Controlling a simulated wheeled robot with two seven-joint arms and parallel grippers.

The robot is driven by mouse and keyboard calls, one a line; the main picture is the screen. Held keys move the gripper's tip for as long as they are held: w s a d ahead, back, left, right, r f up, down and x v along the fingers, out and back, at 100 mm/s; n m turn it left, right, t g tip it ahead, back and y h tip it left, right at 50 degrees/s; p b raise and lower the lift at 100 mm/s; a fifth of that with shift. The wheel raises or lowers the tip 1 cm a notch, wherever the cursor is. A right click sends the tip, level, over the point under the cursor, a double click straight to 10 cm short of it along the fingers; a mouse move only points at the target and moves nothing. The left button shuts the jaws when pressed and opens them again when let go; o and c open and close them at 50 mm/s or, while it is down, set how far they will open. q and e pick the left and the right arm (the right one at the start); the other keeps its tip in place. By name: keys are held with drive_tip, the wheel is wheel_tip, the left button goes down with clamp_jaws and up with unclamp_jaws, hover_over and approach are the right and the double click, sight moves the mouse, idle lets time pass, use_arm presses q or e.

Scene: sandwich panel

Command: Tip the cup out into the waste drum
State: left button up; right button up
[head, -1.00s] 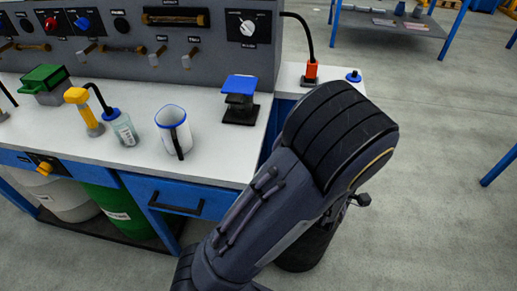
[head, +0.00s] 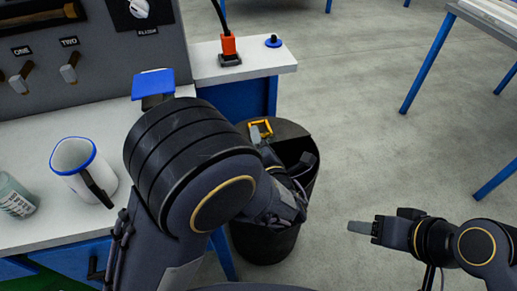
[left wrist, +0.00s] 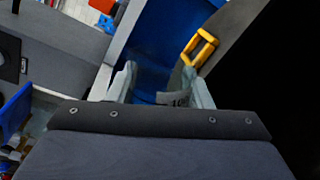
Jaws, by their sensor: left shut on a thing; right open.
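The dark waste drum (head: 262,245) stands on the floor beside the bench, its top partly covered and partly open. My left gripper (head: 300,178) is over the drum, largely hidden by its own arm. In the left wrist view my left gripper (left wrist: 165,88) is shut on a small grey piece (left wrist: 174,99); I cannot tell whether this belongs to a cup. A white cup or jug (head: 90,178) with a blue rim and dark handle stands upright on the bench, apart from both grippers. My right gripper (head: 362,227) is open and empty over the floor, right of the drum.
A yellow handle (head: 260,128) sits at the drum's top and shows in the left wrist view (left wrist: 200,48). Blue-legged tables stand right; the floor between is clear.

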sight(270, 141)
use_arm(q)
drive_tip(key=r+n+b, duration=0.1)
drive_tip(key=n+b, duration=0.1)
drive_tip(key=b, duration=0.1)
drive_tip(key=d+n+b, duration=0.1)
drive_tip(key=n+b, duration=0.1)
drive_tip(key=b, duration=0.1)
drive_tip(key=r+n+h+b, duration=0.1)
drive_tip(key=n+b, duration=0.1)
drive_tip(key=b, duration=0.2)
drive_tip(key=shift+w+d+r+t, duration=0.2)
drive_tip(key=shift+d+r+t, duration=0.05)
drive_tip(key=shift+r+t, duration=0.15)
drive_tip(key=r+n, duration=0.1)
drive_tip(key=n+b, duration=0.1)
drive_tip(key=shift+w+d+r+n, duration=0.15)
drive_tip(key=shift+d+r+n, duration=0.2)
drive_tip(key=shift+r+n, duration=0.05)
drive_tip(key=shift+w+d+r+n+t+b, duration=0.1)
drive_tip(key=shift+d+r+n+t+b, duration=0.15)
drive_tip(key=shift+r+n+b, duration=0.3)
drive_tip(key=shift+d+r+n+t+b, duration=0.1)
drive_tip(key=shift+r+n+t+b, duration=0.2)
drive_tip(key=shift+n, duration=0.35)
drive_tip(key=shift+d+r+n, duration=0.1)
drive_tip(key=shift+r+n, duration=0.2)
